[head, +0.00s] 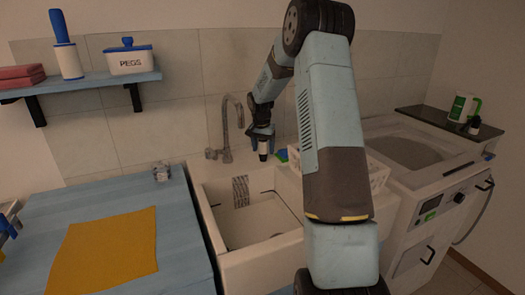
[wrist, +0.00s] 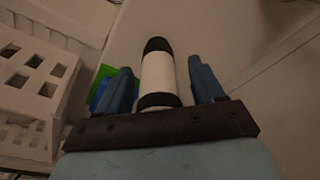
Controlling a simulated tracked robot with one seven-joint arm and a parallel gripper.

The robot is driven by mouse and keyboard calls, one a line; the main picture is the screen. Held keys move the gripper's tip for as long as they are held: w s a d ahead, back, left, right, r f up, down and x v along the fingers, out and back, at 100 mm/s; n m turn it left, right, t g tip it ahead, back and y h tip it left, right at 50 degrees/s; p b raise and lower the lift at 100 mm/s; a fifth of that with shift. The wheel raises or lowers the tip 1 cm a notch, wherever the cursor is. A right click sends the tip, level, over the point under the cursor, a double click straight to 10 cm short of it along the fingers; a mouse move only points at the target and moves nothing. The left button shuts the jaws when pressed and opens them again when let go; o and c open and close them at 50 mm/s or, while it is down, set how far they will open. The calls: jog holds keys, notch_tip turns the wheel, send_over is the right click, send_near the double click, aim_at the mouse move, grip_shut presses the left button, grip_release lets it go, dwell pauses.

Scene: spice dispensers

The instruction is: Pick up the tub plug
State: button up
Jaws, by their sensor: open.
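A small white cylinder with black ends (wrist: 160,72) stands between my fingers in the wrist view. I cannot tell for sure whether it is the tub plug; no other plug is plain to see. In the head view it shows small, just under my gripper (head: 262,137), by the back rim of the sink. My gripper is open, with one blue finger on each side of the cylinder and a visible gap at each side in the wrist view (wrist: 159,75). Part of the cylinder's near end is hidden by the gripper's dark crossbar.
A green and blue item (head: 282,155) lies just beside my gripper, with a white slotted basket (head: 379,178) to the right. The tap (head: 226,130) stands left. The sink (head: 262,265) is in front. A washing machine (head: 435,205) stands at right.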

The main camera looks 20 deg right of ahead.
jog(key=shift+f, duration=0.2)
jog(key=c, duration=1.1)
jog(key=shift+r, duration=0.15)
jog(key=shift+c, duration=0.2)
